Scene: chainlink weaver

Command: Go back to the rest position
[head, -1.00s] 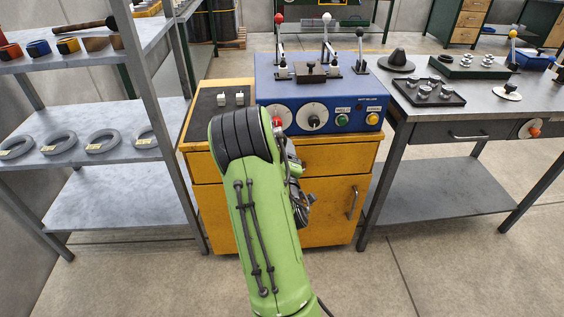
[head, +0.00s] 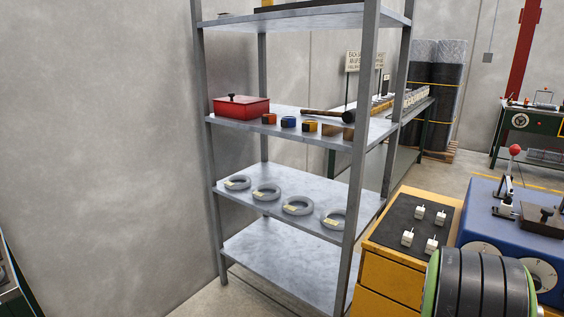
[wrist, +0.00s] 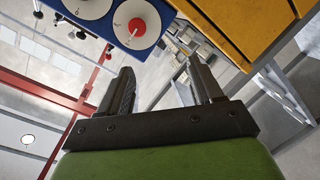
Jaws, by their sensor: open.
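My gripper (wrist: 157,90) shows in the wrist view with its two dark fingers spread apart and nothing between them. Beyond the fingers are the blue control box (wrist: 98,18) with white dials and a red knob, and the yellow cabinet (wrist: 235,25). In the head view my green and black arm (head: 482,285) is at the lower right, in front of the yellow cabinet (head: 385,270) and the blue control box (head: 485,225). The gripper itself is out of the head view.
A grey metal shelf rack (head: 290,262) stands left of the cabinet. It holds several grey rings (head: 266,192), a red box (head: 241,106), small coloured blocks (head: 288,122) and a hammer (head: 325,115). Small white-topped switches (head: 420,212) sit on the cabinet. A grey wall (head: 110,140) fills the left.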

